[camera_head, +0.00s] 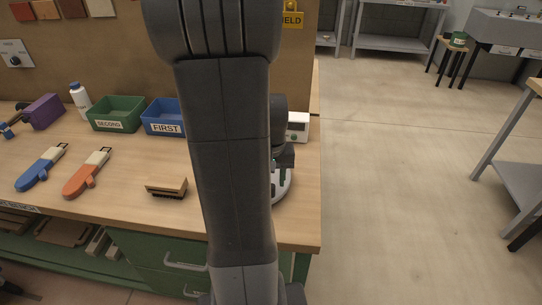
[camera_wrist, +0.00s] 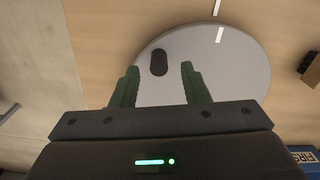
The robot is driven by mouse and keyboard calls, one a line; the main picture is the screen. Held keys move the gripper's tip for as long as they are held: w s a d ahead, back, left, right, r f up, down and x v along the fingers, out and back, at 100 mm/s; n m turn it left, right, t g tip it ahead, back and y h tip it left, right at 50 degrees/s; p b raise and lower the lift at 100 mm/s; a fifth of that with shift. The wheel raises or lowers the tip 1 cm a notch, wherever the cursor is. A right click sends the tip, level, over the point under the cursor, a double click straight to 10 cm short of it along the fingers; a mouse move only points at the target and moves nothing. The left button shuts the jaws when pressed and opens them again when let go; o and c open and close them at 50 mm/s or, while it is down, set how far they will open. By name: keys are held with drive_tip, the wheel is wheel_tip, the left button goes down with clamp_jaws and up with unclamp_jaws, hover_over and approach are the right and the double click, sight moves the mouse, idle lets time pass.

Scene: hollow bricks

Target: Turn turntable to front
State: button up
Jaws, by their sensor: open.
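The turntable (camera_wrist: 240,75) is a round light grey disc on the bench in the wrist view. It has a dark upright-looking knob (camera_wrist: 159,62) off its middle and a short white mark (camera_wrist: 219,35) near its rim. Another white mark (camera_wrist: 216,7) lies on the bench just outside the rim, roughly in line with the first. My gripper (camera_wrist: 160,86) is open, its green fingers apart over the disc, with the knob ahead between their lines. In the head view my arm hides most of the turntable (camera_head: 285,187); only its right edge shows.
A brush (camera_head: 167,188) lies left of my arm. Blue FIRST (camera_head: 163,128) and green SECOND (camera_head: 108,126) bins stand behind it. A white boxy device (camera_head: 298,126) stands behind the turntable. The bench's right edge is close to the turntable, with open floor beyond.

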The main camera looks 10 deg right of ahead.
wheel_tip(320, 180, up, 10)
idle(0.3)
drive_tip(key=shift+f, duration=0.2)
wheel_tip(320, 180, down, 14)
drive_tip(key=shift+r, duration=0.25)
drive_tip(key=shift+f, duration=0.15)
drive_tip(key=shift+d, duration=0.1)
drive_tip(key=shift+r, duration=0.2)
idle(0.3)
